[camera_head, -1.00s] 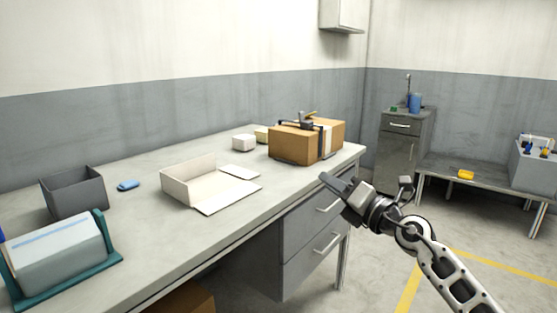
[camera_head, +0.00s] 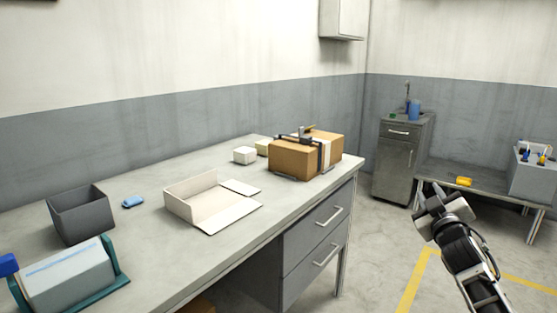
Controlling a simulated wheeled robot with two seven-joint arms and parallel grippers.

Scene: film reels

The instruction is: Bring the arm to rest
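My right arm comes in from the lower right, and its gripper (camera_head: 430,199) hangs over the open floor, clear of the workbench (camera_head: 235,225). The gripper is seen at a slant, and I cannot tell how far its fingers are apart. No object shows in it. My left gripper is out of view.
On the workbench stand a cardboard box (camera_head: 294,160), an open white carton (camera_head: 190,207), a grey bin (camera_head: 80,222), a blue item (camera_head: 133,202) and a teal-framed holder (camera_head: 122,279). A low bench (camera_head: 490,188) and a cabinet (camera_head: 396,160) stand behind the gripper.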

